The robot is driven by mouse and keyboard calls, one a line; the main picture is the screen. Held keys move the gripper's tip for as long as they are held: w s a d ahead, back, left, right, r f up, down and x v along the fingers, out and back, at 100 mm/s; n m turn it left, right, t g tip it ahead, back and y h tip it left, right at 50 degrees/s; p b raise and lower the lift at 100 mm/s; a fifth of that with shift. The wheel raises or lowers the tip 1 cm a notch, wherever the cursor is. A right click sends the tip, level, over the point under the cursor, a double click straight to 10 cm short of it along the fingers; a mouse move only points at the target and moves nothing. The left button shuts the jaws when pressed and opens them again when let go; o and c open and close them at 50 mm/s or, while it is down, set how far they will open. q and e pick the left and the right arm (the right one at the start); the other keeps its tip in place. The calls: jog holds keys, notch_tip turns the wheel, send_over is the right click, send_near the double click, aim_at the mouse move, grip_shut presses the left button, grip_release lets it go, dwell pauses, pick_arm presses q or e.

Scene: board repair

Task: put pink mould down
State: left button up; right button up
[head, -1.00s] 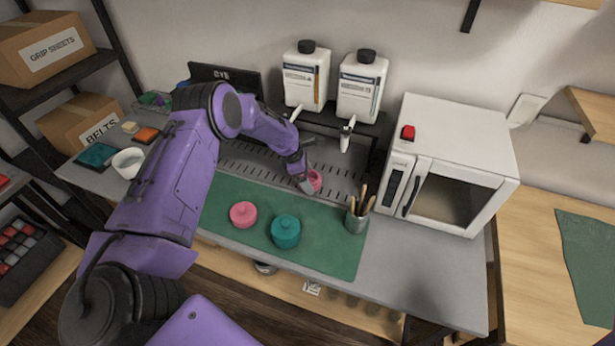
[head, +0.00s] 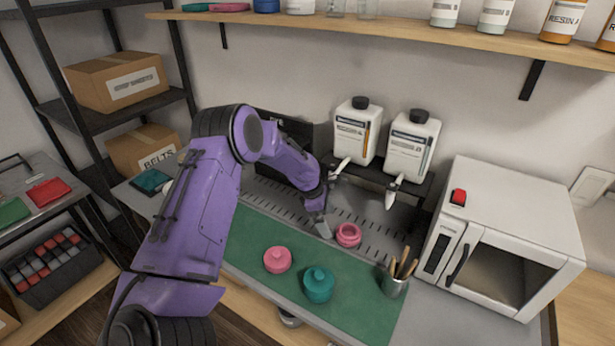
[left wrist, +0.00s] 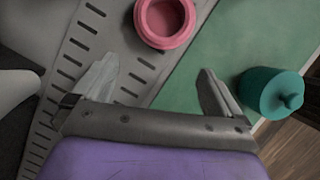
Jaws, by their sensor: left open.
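The pink mould (head: 348,235), a round open cup, stands upright on the slotted metal grate near the edge of the green mat. In the left wrist view the pink mould (left wrist: 165,20) is beyond my fingertips, with its hollow facing the camera. My left gripper (head: 324,226) is open and empty, just left of the mould in the head view and apart from it. Its two spread fingers (left wrist: 158,90) show in the left wrist view with nothing between them. My right gripper is not in view.
On the green mat (head: 245,232) are a pink lidded piece (head: 277,260) and a teal lidded piece (head: 318,284). A metal cup of sticks (head: 393,280) and a white oven (head: 505,235) stand to the right. Two dispenser bottles (head: 408,148) overhang the grate (head: 275,200).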

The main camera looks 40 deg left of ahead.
pick_arm(q)
jog(key=s+a, duration=0.2)
jog(key=a, duration=0.1)
jog(key=s+a+b, duration=0.1)
jog(key=a, duration=0.1)
jog(key=shift+s+a+f, duration=0.1)
jog(key=shift+s+f, duration=0.1)
jog(key=shift+s+a+r, duration=0.15)
jog(key=shift+s+a, duration=0.25)
